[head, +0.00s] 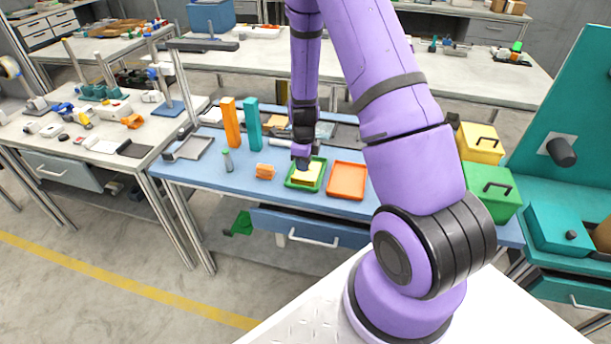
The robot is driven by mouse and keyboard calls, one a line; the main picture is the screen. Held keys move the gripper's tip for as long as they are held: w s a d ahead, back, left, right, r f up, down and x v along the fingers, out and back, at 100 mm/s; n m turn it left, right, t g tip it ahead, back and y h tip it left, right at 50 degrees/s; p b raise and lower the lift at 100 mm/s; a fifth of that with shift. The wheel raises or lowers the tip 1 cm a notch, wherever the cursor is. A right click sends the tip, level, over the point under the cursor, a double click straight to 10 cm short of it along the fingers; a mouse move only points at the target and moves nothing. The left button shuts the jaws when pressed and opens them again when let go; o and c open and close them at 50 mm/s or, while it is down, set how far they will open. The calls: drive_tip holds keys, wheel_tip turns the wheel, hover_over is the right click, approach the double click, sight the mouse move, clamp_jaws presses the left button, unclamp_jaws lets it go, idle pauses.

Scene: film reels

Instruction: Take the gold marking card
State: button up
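A flat yellow piece, which looks like the gold marking card (304,179), lies in a green tray (291,184) on the blue workbench. My purple arm reaches over the bench from the right. My gripper (302,164) points down right above the yellow piece and hides part of its far side. The fingertips are too small and dark to show whether they are open or touching the piece.
An orange tray (346,195) sits just right of the green tray. Yellow (480,146) and green (490,194) boxes stand right.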

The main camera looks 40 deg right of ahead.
sight(302, 178)
drive_tip(key=shift+w+a+f, duration=0.1)
drive_tip(key=shift+f, duration=1.5)
drive_tip(key=shift+w+a+f, duration=0.1)
drive_tip(key=shift+f, duration=1.45)
clamp_jaws()
